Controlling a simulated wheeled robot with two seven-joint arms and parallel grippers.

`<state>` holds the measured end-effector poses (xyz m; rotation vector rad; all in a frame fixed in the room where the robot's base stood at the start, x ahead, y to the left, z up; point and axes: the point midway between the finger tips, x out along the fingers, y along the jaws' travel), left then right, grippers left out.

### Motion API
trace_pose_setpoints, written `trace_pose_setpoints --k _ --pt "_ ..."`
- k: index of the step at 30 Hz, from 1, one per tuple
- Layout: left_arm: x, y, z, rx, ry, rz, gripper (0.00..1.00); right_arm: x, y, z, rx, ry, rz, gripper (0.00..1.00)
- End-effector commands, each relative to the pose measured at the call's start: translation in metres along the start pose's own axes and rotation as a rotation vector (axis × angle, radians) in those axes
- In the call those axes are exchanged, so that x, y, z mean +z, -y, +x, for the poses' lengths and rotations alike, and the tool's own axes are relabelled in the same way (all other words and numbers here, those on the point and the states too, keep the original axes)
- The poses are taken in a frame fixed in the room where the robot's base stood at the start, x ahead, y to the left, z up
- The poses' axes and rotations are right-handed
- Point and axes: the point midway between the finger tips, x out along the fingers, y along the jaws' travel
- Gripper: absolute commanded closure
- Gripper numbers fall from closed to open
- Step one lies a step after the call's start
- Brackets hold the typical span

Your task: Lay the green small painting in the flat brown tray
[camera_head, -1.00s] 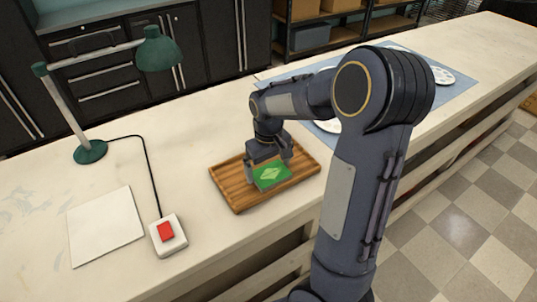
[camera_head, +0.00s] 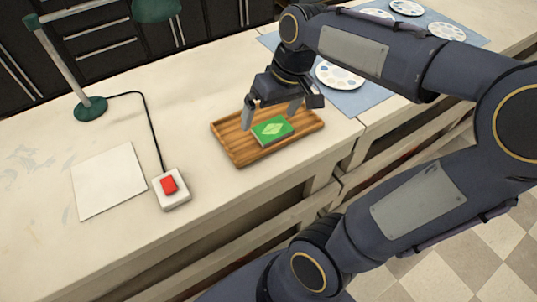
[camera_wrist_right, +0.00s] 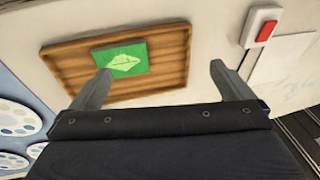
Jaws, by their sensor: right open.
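The green small painting (camera_head: 272,130), with a pale green diamond shape on it, lies flat inside the flat brown tray (camera_head: 232,143) on the worktop. The painting (camera_wrist_right: 121,60) and the tray (camera_wrist_right: 172,90) also show in the right wrist view. My right gripper (camera_head: 270,119) is open and empty, above and a little behind the painting. Its two fingers (camera_wrist_right: 158,82) are spread wide, apart from the painting. My left gripper is in neither view.
A green desk lamp (camera_head: 90,108) and a white box with a red button (camera_head: 171,188) stand left of the tray, beside a white sheet (camera_head: 108,181). Round white palettes (camera_head: 338,76) lie on a blue mat (camera_head: 360,100) at the back right.

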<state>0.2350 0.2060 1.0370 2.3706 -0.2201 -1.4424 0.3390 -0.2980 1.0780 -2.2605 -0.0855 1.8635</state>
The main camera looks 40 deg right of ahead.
Motion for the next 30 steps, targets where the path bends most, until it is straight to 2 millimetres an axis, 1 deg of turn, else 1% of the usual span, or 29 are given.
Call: trace_pose_setpoints --k 1,3,6,9,10,12,15,30 --pt "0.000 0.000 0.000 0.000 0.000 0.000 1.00 0.025 0.013 -0.001 -0.043 -0.053 0.002 0.00" --pt "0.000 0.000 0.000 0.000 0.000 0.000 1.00 0.052 0.031 0.004 -0.094 -0.115 0.005 0.00" --pt "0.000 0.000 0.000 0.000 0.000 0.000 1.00 0.084 0.051 0.014 -0.144 -0.188 0.012 0.00" --pt "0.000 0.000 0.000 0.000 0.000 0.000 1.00 0.106 0.064 0.024 -0.172 -0.239 0.020 0.00" --pt "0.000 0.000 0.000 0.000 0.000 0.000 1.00 0.110 0.066 0.027 -0.178 -0.250 0.023 0.00" --pt "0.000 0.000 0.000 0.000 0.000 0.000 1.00 0.118 0.070 0.032 -0.186 -0.266 0.027 0.00" --pt "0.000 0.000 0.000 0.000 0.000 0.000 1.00 0.121 0.072 0.035 -0.190 -0.275 0.029 0.00" --pt "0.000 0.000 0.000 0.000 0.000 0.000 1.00 0.121 0.072 0.035 -0.190 -0.273 0.029 0.00"
